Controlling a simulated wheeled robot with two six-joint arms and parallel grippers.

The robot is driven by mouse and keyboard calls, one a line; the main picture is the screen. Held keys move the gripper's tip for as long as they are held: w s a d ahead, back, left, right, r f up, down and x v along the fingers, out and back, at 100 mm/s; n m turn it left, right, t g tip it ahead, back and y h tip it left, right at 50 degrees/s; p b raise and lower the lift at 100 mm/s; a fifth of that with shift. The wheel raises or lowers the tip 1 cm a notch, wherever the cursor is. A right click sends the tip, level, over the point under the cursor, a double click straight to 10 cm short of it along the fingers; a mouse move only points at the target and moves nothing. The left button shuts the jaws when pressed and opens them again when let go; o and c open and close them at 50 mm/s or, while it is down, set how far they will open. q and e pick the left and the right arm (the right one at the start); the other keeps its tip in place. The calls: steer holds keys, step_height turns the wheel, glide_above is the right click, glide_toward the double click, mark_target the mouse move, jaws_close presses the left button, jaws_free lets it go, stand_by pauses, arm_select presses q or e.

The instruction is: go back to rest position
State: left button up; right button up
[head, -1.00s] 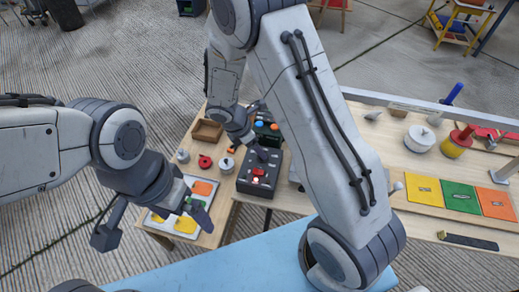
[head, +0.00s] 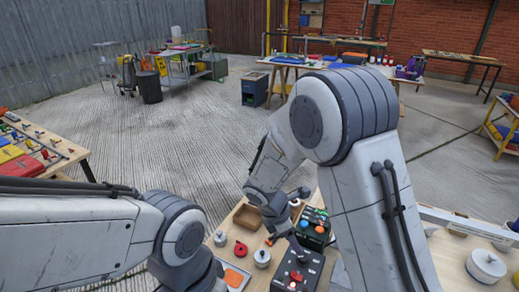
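My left arm (head: 90,235) comes in from the left, and its dark wrist part runs off the bottom edge. The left fingers are out of view. My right arm (head: 350,130) rises large in the middle right and bends down to the table. Its dark gripper end (head: 284,218) hangs over the bench beside the wooden tray and the button boxes. The fingers are small and partly hidden by the arm, so I cannot tell whether they are open or whether they touch anything.
Below is a wooden bench with an open wooden tray (head: 248,217), a red ring (head: 240,249), a white lidded pot (head: 262,258), a green-black box (head: 314,229) and a black control box (head: 297,272). Another table (head: 40,150) stands left. Concrete floor ahead is open.

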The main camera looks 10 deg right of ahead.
steer(key=s+a+r+m+y, duration=0.1)
steer(key=s+a+r+m, duration=0.2)
steer(key=s, duration=0.4)
steer(key=s+a+r+m+y, duration=0.2)
steer(key=s+r+m, duration=0.3)
steer(key=s, duration=0.3)
steer(key=s+a+r+m+g+y, duration=0.1)
steer(key=s+a+r+m, duration=0.3)
steer(key=s, duration=0.4)
steer(key=shift+a+m+y, duration=0.15)
steer(key=shift+m+y, duration=0.35)
steer(key=shift+y, duration=0.2)
